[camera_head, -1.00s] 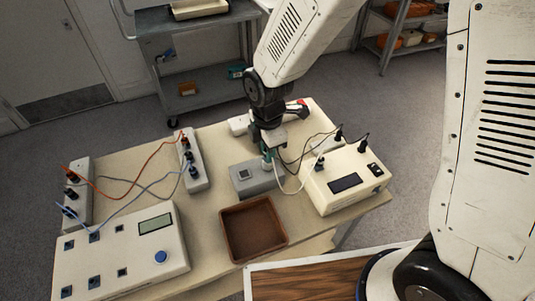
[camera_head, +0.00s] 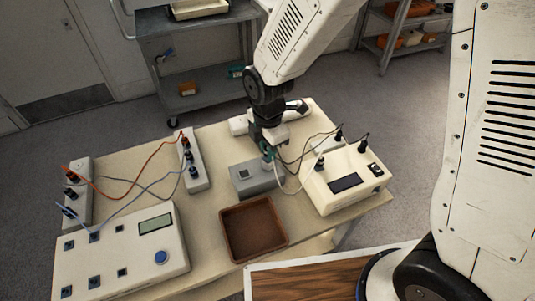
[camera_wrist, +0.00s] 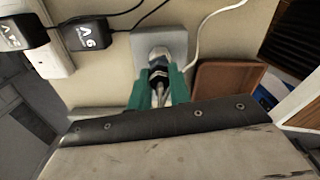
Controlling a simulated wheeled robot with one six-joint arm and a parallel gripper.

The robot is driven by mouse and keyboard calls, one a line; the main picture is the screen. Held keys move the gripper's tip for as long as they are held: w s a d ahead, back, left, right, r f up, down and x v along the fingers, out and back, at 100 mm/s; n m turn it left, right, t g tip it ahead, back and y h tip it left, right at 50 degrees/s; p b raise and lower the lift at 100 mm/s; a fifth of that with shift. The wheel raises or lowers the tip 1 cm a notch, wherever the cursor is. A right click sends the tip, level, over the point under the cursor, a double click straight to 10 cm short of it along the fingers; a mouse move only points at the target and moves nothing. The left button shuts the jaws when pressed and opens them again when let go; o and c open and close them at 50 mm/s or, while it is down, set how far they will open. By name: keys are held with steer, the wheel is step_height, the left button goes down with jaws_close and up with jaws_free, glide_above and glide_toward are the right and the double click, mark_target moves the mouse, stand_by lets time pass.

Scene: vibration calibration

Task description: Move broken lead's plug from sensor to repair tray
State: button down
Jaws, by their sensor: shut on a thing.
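My gripper (camera_head: 267,152) is over the grey sensor box (camera_head: 247,181) in the head view. In the wrist view its green fingers (camera_wrist: 160,92) are shut on a dark plug (camera_wrist: 158,66) with a pale ring and a cable. The plug is at the sensor's (camera_wrist: 178,46) round socket; I cannot tell whether it is fully seated. The brown repair tray (camera_head: 224,236) lies empty in front of the sensor and also shows at the right of the wrist view (camera_wrist: 201,83).
A cream instrument (camera_head: 366,192) with black plugs stands right of the sensor, a white cable looping between. A white console (camera_head: 110,262) and terminal strips (camera_head: 79,195) with leads are at left. A white power strip (camera_head: 238,125) lies behind the gripper.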

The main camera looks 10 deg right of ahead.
steer(key=shift+r, duration=0.6)
stand_by(0.7)
steer(key=shift+r, duration=1.7)
steer(key=shift+s+f, duration=0.1)
glide_above(259, 218)
step_height(259, 218, down, 8)
steer(key=shift+d+r, duration=0.1)
steer(key=shift+r, duration=0.05)
step_height(259, 218, down, 3)
steer(key=shift+r, duration=0.1)
steer(key=shift+f, duration=1.25)
steer(key=shift+f, duration=0.35)
steer(key=c, duration=1.2)
jaws_free()
